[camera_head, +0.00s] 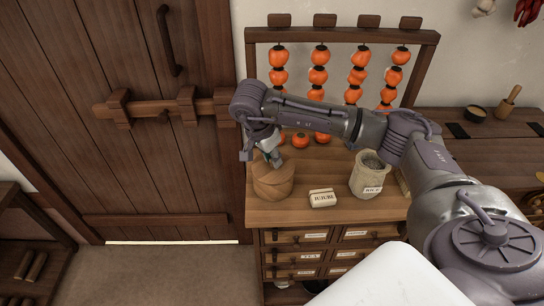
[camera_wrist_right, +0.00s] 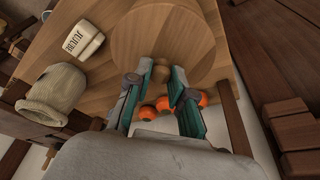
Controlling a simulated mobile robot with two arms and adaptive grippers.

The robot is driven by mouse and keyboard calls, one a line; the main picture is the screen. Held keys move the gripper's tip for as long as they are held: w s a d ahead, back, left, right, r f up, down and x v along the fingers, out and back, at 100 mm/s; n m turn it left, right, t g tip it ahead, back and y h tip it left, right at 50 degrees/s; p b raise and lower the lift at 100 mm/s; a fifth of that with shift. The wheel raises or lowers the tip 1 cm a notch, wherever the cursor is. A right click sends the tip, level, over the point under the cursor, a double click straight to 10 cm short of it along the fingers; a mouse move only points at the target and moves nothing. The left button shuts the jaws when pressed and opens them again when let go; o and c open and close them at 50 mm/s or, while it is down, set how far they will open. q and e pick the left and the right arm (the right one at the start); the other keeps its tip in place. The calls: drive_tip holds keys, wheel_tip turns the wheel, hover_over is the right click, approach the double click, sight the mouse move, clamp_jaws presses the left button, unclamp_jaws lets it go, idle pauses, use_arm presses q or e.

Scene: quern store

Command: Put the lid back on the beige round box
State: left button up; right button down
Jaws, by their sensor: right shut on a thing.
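The beige round box (camera_head: 273,190) stands at the left end of the wooden counter. Its round wooden lid (camera_head: 266,171) is at the top of the box; I cannot tell whether it is fully seated. My right gripper (camera_head: 274,157) reaches down over it from above. In the right wrist view, the lid (camera_wrist_right: 165,35) fills the top middle, and my right gripper (camera_wrist_right: 159,76) is shut on its small knob (camera_wrist_right: 161,71). The lid hides most of the box there. My left gripper is out of view.
On the counter (camera_head: 325,215) are a label block reading JUJUBE (camera_head: 322,198) and a cloth sack (camera_head: 367,177) to the right. Behind stands a rack (camera_head: 340,37) of hanging orange fruit (camera_head: 318,75). Labelled drawers (camera_head: 313,237) are below. A wooden door (camera_head: 150,150) is at left.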

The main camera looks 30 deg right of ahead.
idle(0.7)
drive_tip(key=c, duration=0.9)
unclamp_jaws()
drive_tip(key=shift+c, duration=0.2)
drive_tip(key=shift+o, duration=0.3)
drive_tip(key=o, duration=0.4)
drive_tip(key=shift+r, duration=0.1)
drive_tip(key=shift+r+p, duration=1.8)
drive_tip(key=shift+r, duration=1.65)
